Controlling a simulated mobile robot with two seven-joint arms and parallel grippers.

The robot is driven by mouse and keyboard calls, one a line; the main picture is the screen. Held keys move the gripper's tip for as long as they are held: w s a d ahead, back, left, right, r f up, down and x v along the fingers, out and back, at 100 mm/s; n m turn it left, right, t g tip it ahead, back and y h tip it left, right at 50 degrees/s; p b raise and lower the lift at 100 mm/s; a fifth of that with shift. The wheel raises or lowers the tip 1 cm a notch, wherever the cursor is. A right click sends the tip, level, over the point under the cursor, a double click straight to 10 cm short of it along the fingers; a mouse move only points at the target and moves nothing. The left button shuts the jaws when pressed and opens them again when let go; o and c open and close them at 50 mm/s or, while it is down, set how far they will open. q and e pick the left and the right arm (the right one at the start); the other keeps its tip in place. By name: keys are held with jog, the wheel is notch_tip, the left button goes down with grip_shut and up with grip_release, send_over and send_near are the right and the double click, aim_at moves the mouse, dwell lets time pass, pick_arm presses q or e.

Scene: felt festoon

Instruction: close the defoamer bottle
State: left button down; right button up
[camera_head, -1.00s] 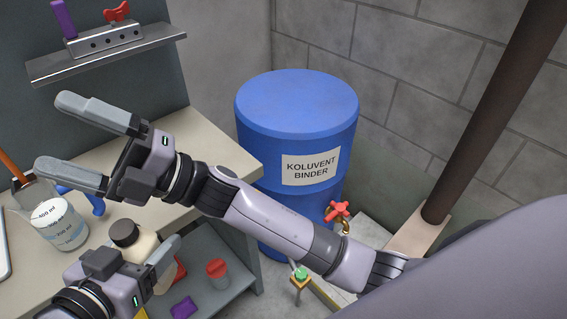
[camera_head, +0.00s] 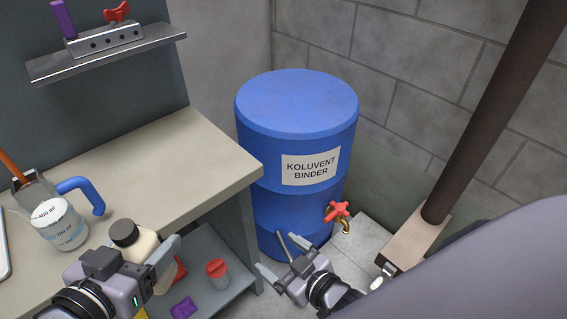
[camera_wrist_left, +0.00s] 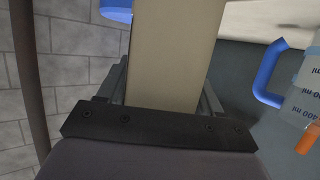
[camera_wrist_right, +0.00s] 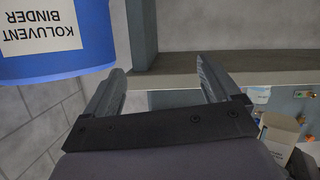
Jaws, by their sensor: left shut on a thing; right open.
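A cream bottle (camera_head: 143,246) with a dark top (camera_head: 124,233), likely the defoamer bottle, is near the front edge of the bench. My left gripper (camera_head: 150,262) is shut on its body, which fills the space between the fingers in the left wrist view (camera_wrist_left: 175,55). The bottle's label is not visible, and I cannot tell whether the dark top is a seated cap. My right gripper (camera_head: 279,256) is open and empty, low in front of the blue drum. Its spread fingers also show in the right wrist view (camera_wrist_right: 160,85).
A measuring jug (camera_head: 62,226) with a blue handle stands on the bench (camera_head: 150,165) left of the bottle. The blue drum (camera_head: 290,115) with a red-handled tap (camera_head: 338,210) stands right of the bench. A red-topped container (camera_head: 218,276) and a purple item (camera_head: 184,308) lie on the lower shelf.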

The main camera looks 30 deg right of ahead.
jog(key=s+d+f+m+g+h, duration=0.1)
jog(key=s+d+f+m+g, duration=0.1)
jog(key=s+f, duration=0.4)
jog(key=shift+s+d+g, duration=0.7)
jog(key=shift+s+d, duration=0.4)
jog(key=shift+d, duration=0.15)
